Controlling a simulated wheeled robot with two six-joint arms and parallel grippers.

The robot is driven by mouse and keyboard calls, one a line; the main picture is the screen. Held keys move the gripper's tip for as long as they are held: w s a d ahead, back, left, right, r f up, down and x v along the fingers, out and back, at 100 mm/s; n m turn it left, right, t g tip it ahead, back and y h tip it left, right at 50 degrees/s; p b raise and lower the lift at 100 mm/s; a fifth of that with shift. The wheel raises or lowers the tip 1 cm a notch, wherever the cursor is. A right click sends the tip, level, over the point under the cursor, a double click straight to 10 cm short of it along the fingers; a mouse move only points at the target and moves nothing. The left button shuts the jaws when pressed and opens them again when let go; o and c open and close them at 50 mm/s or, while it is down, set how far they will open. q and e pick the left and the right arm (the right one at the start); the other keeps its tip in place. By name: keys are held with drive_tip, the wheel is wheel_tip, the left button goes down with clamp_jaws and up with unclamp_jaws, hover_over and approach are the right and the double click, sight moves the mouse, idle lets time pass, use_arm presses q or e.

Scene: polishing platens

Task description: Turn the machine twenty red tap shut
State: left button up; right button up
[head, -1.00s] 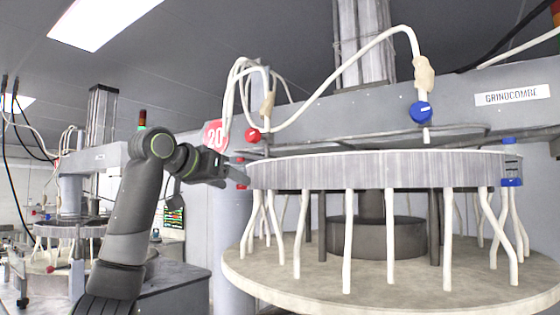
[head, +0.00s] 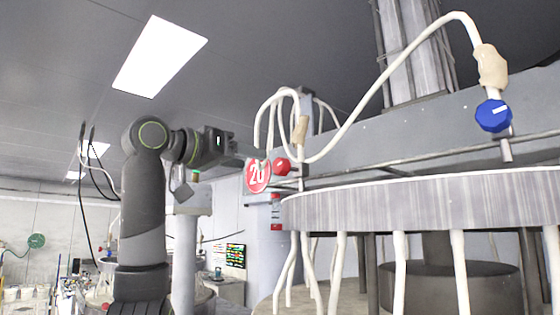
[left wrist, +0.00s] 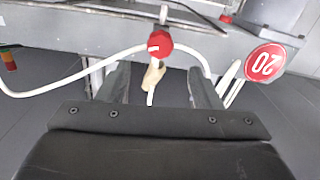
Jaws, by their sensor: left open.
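My left gripper (head: 243,160) is just left of the tap in the head view, partly overlapping the sign's edge. In the left wrist view the red tap (left wrist: 160,43) with a white mark lies ahead, between the lines of the spread fingers of the left gripper (left wrist: 158,76). The fingers are open and appear not to touch the tap. My right gripper is not in view.
A blue tap (head: 493,116) hangs on a hose at the right. The round platen (head: 400,203) with white hoses below stands at lower right. The grey beam (head: 400,137) runs behind the taps. White hose also crosses near the fingers in the wrist view.

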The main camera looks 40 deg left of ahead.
sight(277, 165)
use_arm(q)
drive_tip(key=w+p, duration=0.1)
drive_tip(key=w, duration=0.2)
drive_tip(key=w+p, duration=0.1)
drive_tip(key=w, duration=0.1)
drive_tip(key=w+p, duration=0.1)
drive_tip(key=w, duration=0.2)
drive_tip(key=shift+w+d+r, duration=0.1)
drive_tip(key=shift+w+d, duration=0.25)
drive_tip(key=shift+d, duration=0.05)
drive_tip(key=shift+w+f, duration=0.2)
drive_tip(key=shift+w, duration=0.65)
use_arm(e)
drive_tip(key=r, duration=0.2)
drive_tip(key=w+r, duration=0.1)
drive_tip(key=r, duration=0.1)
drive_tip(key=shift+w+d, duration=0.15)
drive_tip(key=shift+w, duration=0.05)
use_arm(q)
drive_tip(key=shift+c, duration=0.2)
drive_tip(key=shift+s, duration=0.1)
drive_tip(key=c, duration=1)
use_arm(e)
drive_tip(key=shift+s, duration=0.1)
